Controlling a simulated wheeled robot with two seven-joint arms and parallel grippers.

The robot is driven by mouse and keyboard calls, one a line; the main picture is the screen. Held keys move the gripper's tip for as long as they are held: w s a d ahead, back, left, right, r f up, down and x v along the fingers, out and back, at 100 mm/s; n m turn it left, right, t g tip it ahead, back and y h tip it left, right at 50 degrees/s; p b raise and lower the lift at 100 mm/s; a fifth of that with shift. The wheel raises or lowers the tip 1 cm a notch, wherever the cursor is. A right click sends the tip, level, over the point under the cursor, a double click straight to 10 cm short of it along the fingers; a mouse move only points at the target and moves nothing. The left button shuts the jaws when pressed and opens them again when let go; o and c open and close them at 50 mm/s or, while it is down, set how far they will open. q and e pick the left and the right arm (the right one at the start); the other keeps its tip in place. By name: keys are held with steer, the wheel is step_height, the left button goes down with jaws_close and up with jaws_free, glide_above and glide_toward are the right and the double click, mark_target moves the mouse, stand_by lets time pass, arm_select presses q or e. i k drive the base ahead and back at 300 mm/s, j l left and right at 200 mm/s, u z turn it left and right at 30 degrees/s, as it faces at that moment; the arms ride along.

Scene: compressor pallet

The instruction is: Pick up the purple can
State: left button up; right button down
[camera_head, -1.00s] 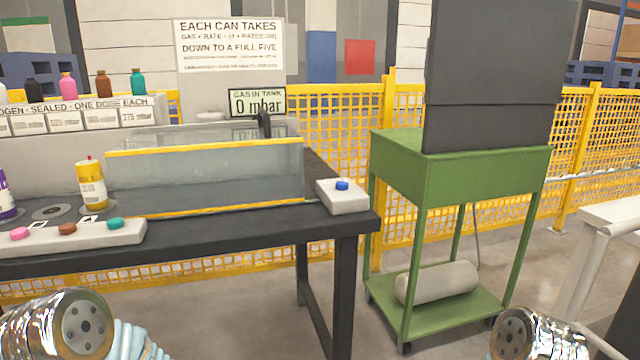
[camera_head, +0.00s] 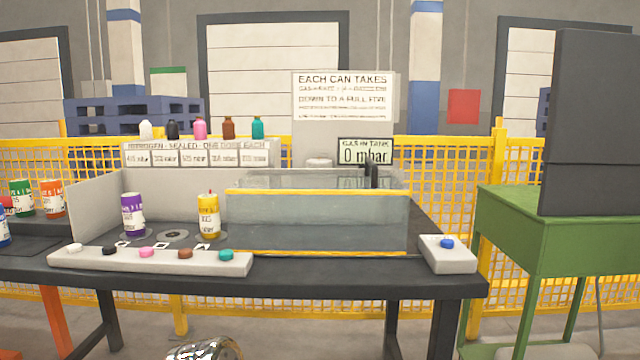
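The purple can (camera_head: 132,215) stands upright on the dark table, left of the glass tank, behind a pale strip of coloured buttons. It has a white label band. A yellow can (camera_head: 208,216) with a small red tip stands to its right, and a round dark disc lies between them. A shiny rounded metal part of my arm shows at the bottom edge of the view. No gripper fingers are visible, so neither gripper can be placed relative to the can.
The glass tank (camera_head: 318,222) with a yellow rim fills the table's middle. A button strip (camera_head: 165,260) runs along the front edge, and a blue-button box (camera_head: 447,254) sits at the right corner. Green, orange and blue cans stand at far left. A green cart (camera_head: 540,235) stands right.

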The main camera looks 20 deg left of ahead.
mark_target(132, 208)
steer(key=u, duration=1.6)
steer(key=i+j+z, duration=0.1)
steer(key=j, duration=0.4)
steer(key=i+j+z, duration=0.1)
steer(key=j, duration=0.45)
steer(key=i+j, duration=0.1)
steer(key=j, duration=0.45)
steer(key=z, duration=0.05)
